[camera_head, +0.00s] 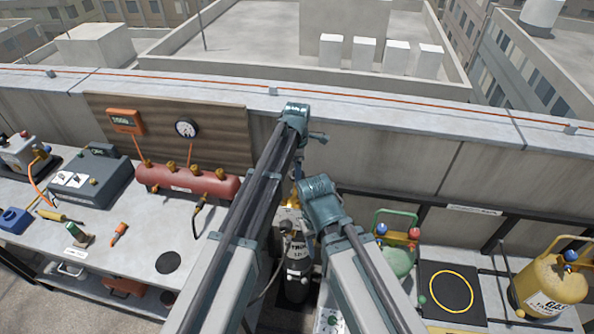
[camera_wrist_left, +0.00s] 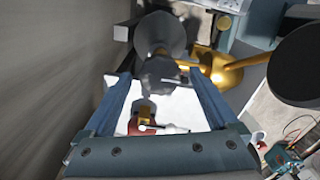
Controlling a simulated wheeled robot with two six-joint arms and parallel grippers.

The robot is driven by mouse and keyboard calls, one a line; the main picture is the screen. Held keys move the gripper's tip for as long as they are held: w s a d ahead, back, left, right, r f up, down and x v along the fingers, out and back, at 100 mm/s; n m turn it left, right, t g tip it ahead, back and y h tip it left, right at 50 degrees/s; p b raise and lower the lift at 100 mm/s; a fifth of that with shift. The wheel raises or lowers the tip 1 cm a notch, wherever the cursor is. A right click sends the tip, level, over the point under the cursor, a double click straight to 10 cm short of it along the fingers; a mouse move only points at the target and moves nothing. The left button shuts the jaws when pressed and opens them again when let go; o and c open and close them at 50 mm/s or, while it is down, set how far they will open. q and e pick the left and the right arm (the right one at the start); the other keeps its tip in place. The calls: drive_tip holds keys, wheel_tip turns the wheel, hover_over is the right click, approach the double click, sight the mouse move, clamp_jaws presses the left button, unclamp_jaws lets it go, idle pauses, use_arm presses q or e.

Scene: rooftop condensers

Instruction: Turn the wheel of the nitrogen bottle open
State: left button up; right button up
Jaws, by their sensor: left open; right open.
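The nitrogen bottle (camera_head: 298,265) is a dark upright cylinder with a pale label, standing in the gap between the two benches. Its top is mostly hidden behind my arms, and I cannot make out its wheel there. My left gripper (camera_wrist_left: 160,76) is open in the left wrist view, its two blue fingers apart. A grey, rounded part with a dark knob shows between and beyond the fingertips; I cannot tell whether they touch it. A brass fitting (camera_wrist_left: 228,72) lies right of the fingers. My right gripper (camera_head: 306,214) is open, close above the bottle and partly hidden by its own wrist.
A red manifold (camera_head: 187,182), a grey case (camera_head: 90,178) and small tools lie on the left bench. A green bottle (camera_head: 395,260), a black plate with a yellow ring (camera_head: 452,291) and a yellow gas bottle (camera_head: 552,290) are at right. A parapet wall (camera_head: 400,150) runs behind.

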use_arm(q)
wheel_tip(320, 180, up, 14)
drive_tip(key=p, duration=1.4)
drive_tip(key=shift+f, duration=0.1)
drive_tip(key=s+a+m, duration=0.8)
drive_tip(key=s+m, duration=0.1)
drive_tip(key=s, duration=0.2)
drive_tip(key=s+a+m, duration=0.9)
drive_tip(key=s, duration=0.2)
drive_tip(key=s+d+f+m+b, duration=0.2)
drive_tip(key=d+f+b, duration=0.3)
drive_tip(key=f+b, duration=0.3)
drive_tip(key=s+d+f+m+y+b, duration=0.1)
drive_tip(key=s+d+f+m+b, duration=0.1)
drive_tip(key=s+d+f+b, duration=0.2)
wheel_tip(320, 180, down, 5)
drive_tip(key=d+b, duration=0.2)
drive_tip(key=b, duration=0.3)
drive_tip(key=shift+s+m, duration=0.15)
drive_tip(key=shift+m, duration=0.25)
drive_tip(key=shift+r, duration=0.1)
